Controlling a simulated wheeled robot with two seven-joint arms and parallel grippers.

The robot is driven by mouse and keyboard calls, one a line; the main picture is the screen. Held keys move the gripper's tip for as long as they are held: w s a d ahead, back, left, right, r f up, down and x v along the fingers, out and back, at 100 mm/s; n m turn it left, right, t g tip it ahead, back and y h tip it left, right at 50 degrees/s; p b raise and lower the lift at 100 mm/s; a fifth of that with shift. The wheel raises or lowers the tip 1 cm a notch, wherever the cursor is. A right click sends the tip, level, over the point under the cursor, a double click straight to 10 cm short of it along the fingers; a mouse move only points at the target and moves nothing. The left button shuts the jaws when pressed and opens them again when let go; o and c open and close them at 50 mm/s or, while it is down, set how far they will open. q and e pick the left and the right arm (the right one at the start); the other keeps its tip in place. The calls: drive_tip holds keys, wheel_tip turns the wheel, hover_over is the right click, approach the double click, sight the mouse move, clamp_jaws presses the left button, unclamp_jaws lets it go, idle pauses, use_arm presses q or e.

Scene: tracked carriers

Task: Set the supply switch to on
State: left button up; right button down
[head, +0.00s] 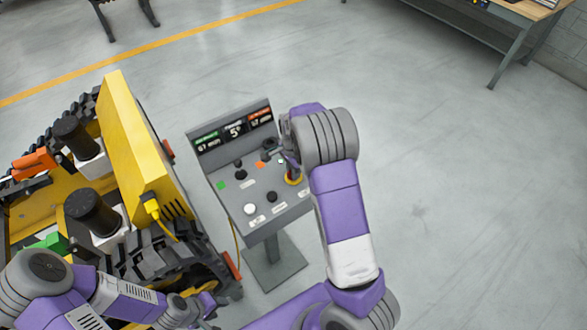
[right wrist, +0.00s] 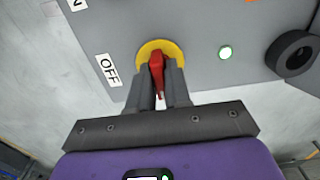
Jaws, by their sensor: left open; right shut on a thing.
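The supply switch is a red handle (right wrist: 157,72) on a yellow round plate (right wrist: 176,48) at the edge of a grey control panel (head: 233,190). An OFF label (right wrist: 108,70) is beside the plate. The handle points roughly up and down in the right wrist view. My right gripper (right wrist: 160,88) is shut on the handle, one finger on each side. In the head view the yellow plate (head: 293,178) shows partly under my right gripper (head: 290,168), and the handle is mostly hidden. My left gripper (head: 208,308) is low at the left, away from the panel.
A yellow tracked carrier (head: 125,130) with black tracks stands close left of the panel. The panel has a display (head: 232,131), several knobs and buttons, and a lit white-green lamp (right wrist: 225,53) near the switch. A workbench (head: 510,20) is far right; floor at right is clear.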

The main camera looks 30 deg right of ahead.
idle(0.3)
drive_tip(key=c, duration=1.2)
unclamp_jaws()
drive_tip(key=shift+o, duration=0.2)
wheel_tip(320, 180, up, 8)
drive_tip(key=shift+f+p, duration=0.2)
drive_tip(key=shift+p, duration=0.25)
